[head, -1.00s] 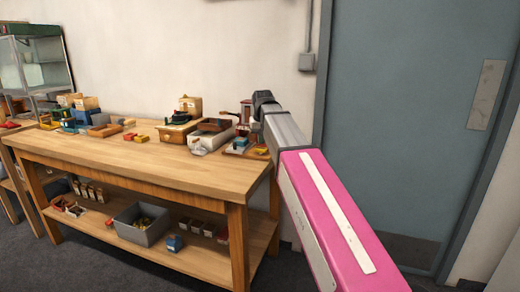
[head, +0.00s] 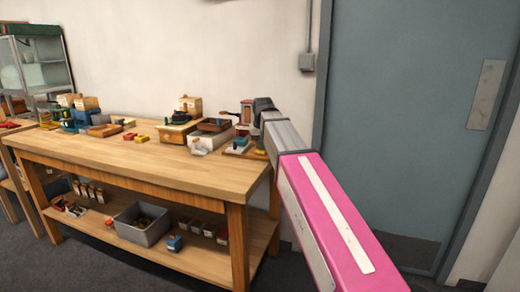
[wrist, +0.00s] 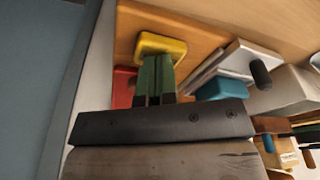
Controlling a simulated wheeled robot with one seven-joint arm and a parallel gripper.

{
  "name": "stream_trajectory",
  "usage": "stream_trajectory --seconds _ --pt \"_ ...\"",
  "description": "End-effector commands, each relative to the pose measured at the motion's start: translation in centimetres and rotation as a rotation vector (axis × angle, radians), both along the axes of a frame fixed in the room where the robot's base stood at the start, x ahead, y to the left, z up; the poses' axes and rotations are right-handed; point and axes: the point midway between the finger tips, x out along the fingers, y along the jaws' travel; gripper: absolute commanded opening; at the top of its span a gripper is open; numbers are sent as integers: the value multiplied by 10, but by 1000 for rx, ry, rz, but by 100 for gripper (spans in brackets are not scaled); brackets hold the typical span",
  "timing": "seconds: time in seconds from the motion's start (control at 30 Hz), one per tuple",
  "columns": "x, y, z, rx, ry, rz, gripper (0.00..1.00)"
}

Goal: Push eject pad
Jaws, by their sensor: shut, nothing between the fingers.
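In the wrist view, a yellow rounded pad (wrist: 177,47), which looks like the eject pad, sits on a wooden board. My gripper (wrist: 155,62) is shut and empty, with its green fingers side by side. The fingertips overlap the near edge of the yellow pad; I cannot tell whether they touch it. A red block (wrist: 122,86) is left of the fingers and a teal block (wrist: 223,89) is right of them. In the head view, the yellow pad (head: 262,151) shows small at the bench's right end, below my dark wrist; the fingers are hidden there.
A metal piece with a dark knob (wrist: 261,73) stands right of the teal block. The wooden bench (head: 150,165) holds several boxes and tools along its back. Its front top is clear. A wall and a grey-blue door (head: 415,120) are close by on the right.

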Motion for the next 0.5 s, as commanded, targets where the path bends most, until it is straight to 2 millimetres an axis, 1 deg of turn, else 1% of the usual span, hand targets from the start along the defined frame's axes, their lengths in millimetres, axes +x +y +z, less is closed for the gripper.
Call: stream_trajectory --seconds 0.27,0.5 --pt "1 0 4 0 0 0 0" --pt "1 0 24 0 -2 0 0"
